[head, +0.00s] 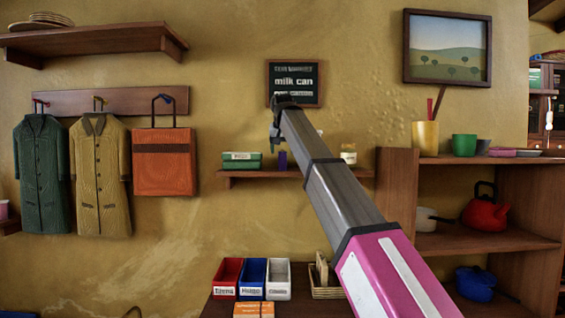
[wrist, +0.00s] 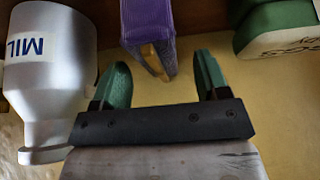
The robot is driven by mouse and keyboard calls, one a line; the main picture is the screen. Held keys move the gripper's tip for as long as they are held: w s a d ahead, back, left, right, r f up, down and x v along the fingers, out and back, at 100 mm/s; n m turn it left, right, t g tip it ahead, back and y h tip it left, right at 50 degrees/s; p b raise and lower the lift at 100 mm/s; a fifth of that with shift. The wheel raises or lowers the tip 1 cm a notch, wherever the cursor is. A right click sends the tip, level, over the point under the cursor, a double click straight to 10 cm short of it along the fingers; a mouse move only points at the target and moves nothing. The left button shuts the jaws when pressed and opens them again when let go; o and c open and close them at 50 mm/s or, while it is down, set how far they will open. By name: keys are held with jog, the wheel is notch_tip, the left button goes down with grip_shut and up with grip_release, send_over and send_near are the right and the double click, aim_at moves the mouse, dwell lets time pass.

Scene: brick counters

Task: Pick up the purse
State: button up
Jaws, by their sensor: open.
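A small purple thing with a yellow edge, most likely the purse (wrist: 147,28), stands at the top middle of the wrist view. In the head view the purse (head: 282,160) is a small purple patch on the wall shelf. My gripper (wrist: 161,64) is open, with its two green fingers apart; the near end of the purse shows between them in the picture. I cannot tell whether they touch it. In the head view my gripper (head: 277,128) is small and dark, in front of the wall above the shelf.
On the shelf (head: 232,173), a green box (head: 242,160) stands left of the purse. A milk can (wrist: 45,75) stands close on its other side. An orange bag (head: 165,162) and two coats hang at left. Shelves with a red kettle (head: 486,212) stand right.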

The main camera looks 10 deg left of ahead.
jog(key=shift+x, duration=1.5)
jog(key=c, duration=1.1)
